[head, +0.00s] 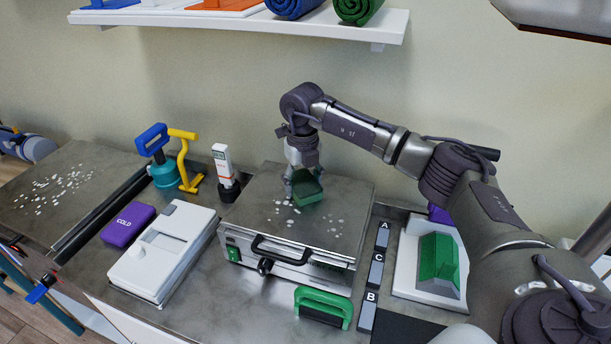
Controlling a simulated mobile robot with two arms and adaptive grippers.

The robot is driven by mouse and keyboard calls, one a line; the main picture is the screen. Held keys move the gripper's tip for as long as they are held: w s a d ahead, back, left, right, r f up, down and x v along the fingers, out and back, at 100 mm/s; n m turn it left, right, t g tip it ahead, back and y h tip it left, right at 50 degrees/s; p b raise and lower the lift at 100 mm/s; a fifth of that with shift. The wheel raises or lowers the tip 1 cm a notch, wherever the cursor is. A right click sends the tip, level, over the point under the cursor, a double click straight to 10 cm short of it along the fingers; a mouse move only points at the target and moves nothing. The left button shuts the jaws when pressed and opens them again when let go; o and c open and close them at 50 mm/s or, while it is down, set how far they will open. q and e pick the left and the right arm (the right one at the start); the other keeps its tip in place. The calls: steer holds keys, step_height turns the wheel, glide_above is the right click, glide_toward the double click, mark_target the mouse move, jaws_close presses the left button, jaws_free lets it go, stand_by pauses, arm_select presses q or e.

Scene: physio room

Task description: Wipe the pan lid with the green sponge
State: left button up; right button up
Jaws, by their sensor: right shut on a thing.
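The pan lid (330,190) is the flat grey metal top of a box-shaped unit with a black front handle. White specks lie on it, mostly around its middle and right front. The green sponge (309,191) is a small dark green block over the lid's middle. My right gripper (303,180) reaches down from above and is shut on the sponge. The sponge is tilted and at or just above the lid; I cannot tell whether it touches. My left gripper is not in view.
A green-handled tool (323,302) lies before the unit. A green wedge (438,258) sits on a white tray at right. Left are a white-and-orange bottle (223,163), white box (165,248) and purple COLD pack (128,224). A speckled metal surface (65,190) is far left.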

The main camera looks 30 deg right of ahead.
mark_target(294, 209)
steer(key=shift+s+a+f, duration=0.2)
steer(key=shift+s+a, duration=0.4)
steer(key=shift+s+a+p, duration=0.75)
steer(key=shift+s+a, duration=0.75)
steer(key=shift+a, duration=0.3)
steer(key=shift+s+a+r, duration=0.15)
steer(key=shift+s+a, duration=0.7)
steer(key=shift+a, duration=0.2)
steer(key=shift+s+a+r, duration=0.1)
steer(key=shift+s+a, duration=0.7)
steer(key=shift+a, duration=0.2)
steer(key=shift+d, duration=0.1)
steer(key=shift+r+p, duration=1.85)
steer(key=shift+r, duration=1.2)
